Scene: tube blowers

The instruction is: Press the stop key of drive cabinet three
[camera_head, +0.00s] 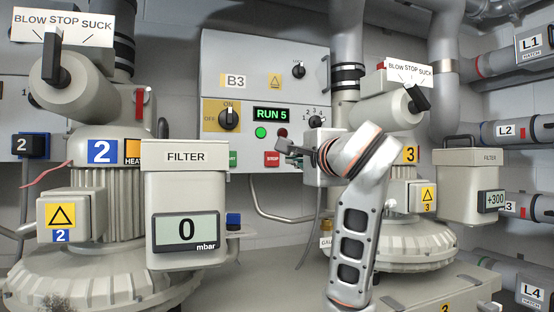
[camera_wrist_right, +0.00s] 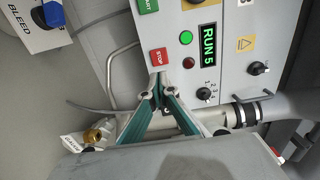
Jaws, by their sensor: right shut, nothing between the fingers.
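Drive cabinet three, a grey box labelled B3 (camera_head: 215,60), hangs on the back wall in the middle of the head view. Its red stop key (camera_head: 272,160) is on the lower front; it also shows in the right wrist view (camera_wrist_right: 159,56). The display (camera_head: 271,114) reads RUN 5 and the green lamp (camera_head: 260,132) is lit; the red lamp (camera_wrist_right: 189,63) looks dark. My right gripper (camera_head: 282,146) is shut and empty, its fingertips (camera_wrist_right: 157,82) close to the stop key. I cannot tell whether they touch it. My left gripper is not in view.
The green start key (camera_head: 233,159) sits left of the stop key, partly behind the filter box (camera_head: 186,205) reading 0 mbar. Blower 2 (camera_head: 100,200) stands left, blower 3 (camera_head: 405,230) right behind my right arm. A selector (camera_wrist_right: 204,94) is near the fingers.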

